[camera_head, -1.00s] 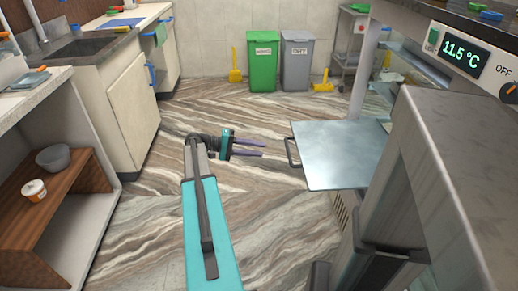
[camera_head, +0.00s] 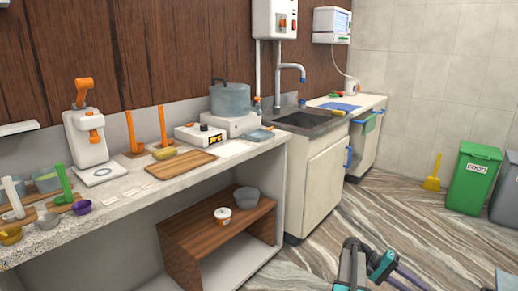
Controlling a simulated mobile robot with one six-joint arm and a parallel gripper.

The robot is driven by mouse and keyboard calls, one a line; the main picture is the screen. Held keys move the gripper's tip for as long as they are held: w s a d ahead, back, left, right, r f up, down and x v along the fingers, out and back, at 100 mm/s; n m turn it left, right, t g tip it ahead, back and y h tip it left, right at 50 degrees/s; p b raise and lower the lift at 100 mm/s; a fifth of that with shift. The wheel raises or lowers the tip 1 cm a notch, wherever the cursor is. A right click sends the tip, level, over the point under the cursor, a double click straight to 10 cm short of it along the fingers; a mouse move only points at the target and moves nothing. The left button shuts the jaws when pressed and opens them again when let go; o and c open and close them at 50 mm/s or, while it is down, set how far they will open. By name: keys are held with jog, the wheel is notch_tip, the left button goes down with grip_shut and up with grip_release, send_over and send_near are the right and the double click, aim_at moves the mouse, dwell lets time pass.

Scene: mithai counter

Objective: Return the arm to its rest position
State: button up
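My arm shows at the lower right of the head view, cut off by the bottom edge, over the marbled floor (camera_head: 330,238). My gripper (camera_head: 412,283), with a teal body and two purple fingers, points to the lower right. Its fingers are apart with nothing between them. The fingertips are at or near the bottom edge of the picture. The gripper is clear of the counters and bins.
A long counter (camera_head: 120,212) along the left wall bears a pot (camera_head: 230,98), scale and utensils. A wooden shelf (camera_head: 205,240) below holds two tubs. A sink (camera_head: 300,120) stands beyond. A green bin (camera_head: 472,180) is at right. Floor between is open.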

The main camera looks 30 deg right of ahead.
jog(key=w+a+f+n+t+p, duration=0.25)
jog(key=w+a+f, duration=0.25)
jog(key=a, duration=0.5)
jog(key=w+a+f+n+t+p, duration=0.25)
jog(key=w+a+f, duration=0.3)
jog(key=a, duration=0.45)
jog(key=w+a+f+n+t+p, duration=0.1)
jog(key=w+a+f+n, duration=0.3)
jog(key=a, duration=0.5)
jog(key=s+a+f+n+y+p, duration=0.1)
jog(key=s+a+f+p, duration=0.1)
jog(key=a, duration=1)
jog(key=s+a+f+n+t+y+p, duration=0.1)
jog(key=s+a+y+p, duration=0.1)
jog(key=a, duration=0.9)
jog(key=s+a+f+n+t+y+p, duration=0.1)
jog(key=s+a+f+y+p, duration=0.1)
jog(key=a, duration=1)
jog(key=shift+s+a+f+n+p, duration=0.3)
jog(key=shift+s+p, duration=0.15)
jog(key=shift+p, duration=0.3)
jog(key=shift+d, duration=0.15)
